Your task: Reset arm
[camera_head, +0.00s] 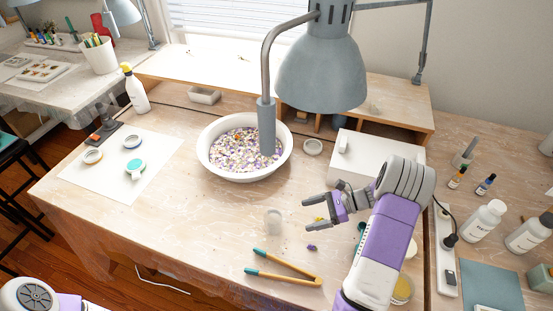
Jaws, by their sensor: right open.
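My right gripper (312,216) is open and empty. It hangs over the right part of the table, with its fingers pointing left. The right arm rises from the bottom right of the head view. Below and left of the fingers stands a small clear cup (273,221). A small purple piece (312,247) lies on the table just below the gripper. A small yellow piece shows between or behind the fingers, partly hidden. At the bottom left only a rounded white and purple part of my left side shows; the left gripper's fingers are not visible.
A white bowl (212,166) of colourful bits stands mid-table, under a grey lamp (322,75). Tongs (290,266) lie near the front edge. A white box (375,146) is behind my right arm. White bottles (483,220) stand at right. A paper sheet (105,178) holds round pieces at left.

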